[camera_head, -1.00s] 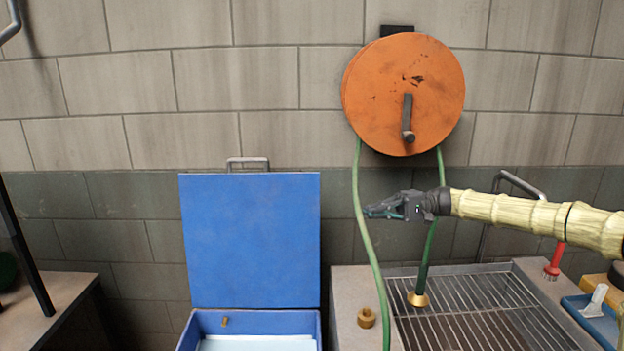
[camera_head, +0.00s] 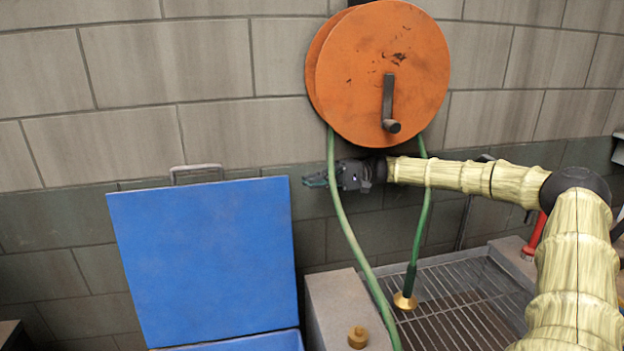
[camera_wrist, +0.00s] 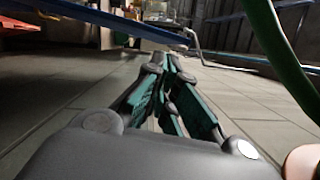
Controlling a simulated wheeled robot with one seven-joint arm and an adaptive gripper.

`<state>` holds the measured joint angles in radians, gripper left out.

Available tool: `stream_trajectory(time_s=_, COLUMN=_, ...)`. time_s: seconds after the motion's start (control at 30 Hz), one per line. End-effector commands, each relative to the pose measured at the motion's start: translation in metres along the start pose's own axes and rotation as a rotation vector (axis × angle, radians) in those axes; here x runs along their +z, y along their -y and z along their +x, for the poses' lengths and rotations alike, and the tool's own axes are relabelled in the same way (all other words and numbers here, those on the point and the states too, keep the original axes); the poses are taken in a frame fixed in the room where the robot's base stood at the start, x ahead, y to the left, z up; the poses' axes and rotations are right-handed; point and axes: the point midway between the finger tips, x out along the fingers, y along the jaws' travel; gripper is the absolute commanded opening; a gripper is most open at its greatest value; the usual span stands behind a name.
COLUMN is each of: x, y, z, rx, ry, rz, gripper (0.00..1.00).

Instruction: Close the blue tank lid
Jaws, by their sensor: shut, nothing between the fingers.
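The blue tank lid (camera_head: 200,262) stands open and raised at left, leaning back slightly, with a grey metal handle (camera_head: 195,170) at its top edge. The blue tank (camera_head: 240,343) shows only as a strip at the bottom of the head view. My gripper (camera_head: 306,180) is shut and empty, just right of the lid's upper right corner in the head view, pointing left. I cannot tell its depth relative to the lid, but no contact is visible. Its closed fingers show in the wrist view (camera_wrist: 168,62).
A green hose (camera_head: 347,230) hangs from the orange reel (camera_head: 385,75) and crosses the picture at my gripper; it is also close at right in the wrist view (camera_wrist: 280,55). A stone ledge (camera_head: 330,300) and metal grate (camera_head: 455,300) lie below. A block wall stands behind.

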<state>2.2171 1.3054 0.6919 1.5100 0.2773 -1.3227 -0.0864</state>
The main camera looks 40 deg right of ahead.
Motion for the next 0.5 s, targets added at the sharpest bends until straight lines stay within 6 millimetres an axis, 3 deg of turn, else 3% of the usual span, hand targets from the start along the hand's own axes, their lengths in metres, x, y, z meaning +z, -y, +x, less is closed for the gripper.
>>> stream_trajectory(time_s=0.2, x=0.000, y=0.001, z=0.034, rx=0.000, ry=-0.001, rz=0.005, gripper=0.00)
stream_trajectory(time_s=0.5, x=-0.001, y=-0.001, z=0.064, rx=-0.003, ry=-0.002, rz=0.003, gripper=0.00)
